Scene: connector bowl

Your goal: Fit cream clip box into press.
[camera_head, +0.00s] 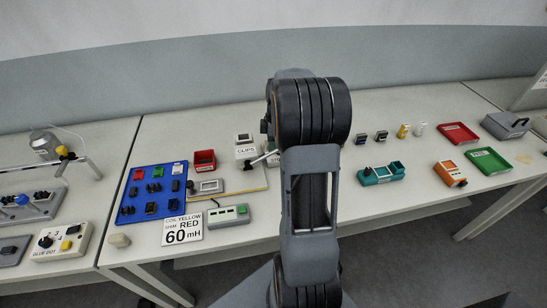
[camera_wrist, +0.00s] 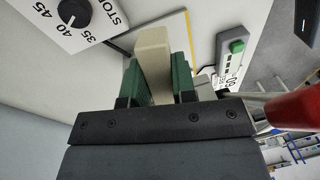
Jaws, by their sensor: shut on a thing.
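My gripper (camera_wrist: 157,78) shows in the wrist view with its two green fingers shut on a cream block, the cream clip box (camera_wrist: 153,48). The box sticks out past the fingertips, above a pale surface. In the head view my own arm hides the gripper and the held box. A grey fixture (camera_head: 208,187) sits on a yellow-edged board left of my arm; I cannot tell if it is the press.
A blue tray (camera_head: 150,193) with several parts and a red bin (camera_head: 204,160) stand to the left. A grey box with a green button (camera_head: 228,214) is near the front; it also shows in the wrist view (camera_wrist: 234,48). A red object (camera_wrist: 296,109) is close to the gripper's right.

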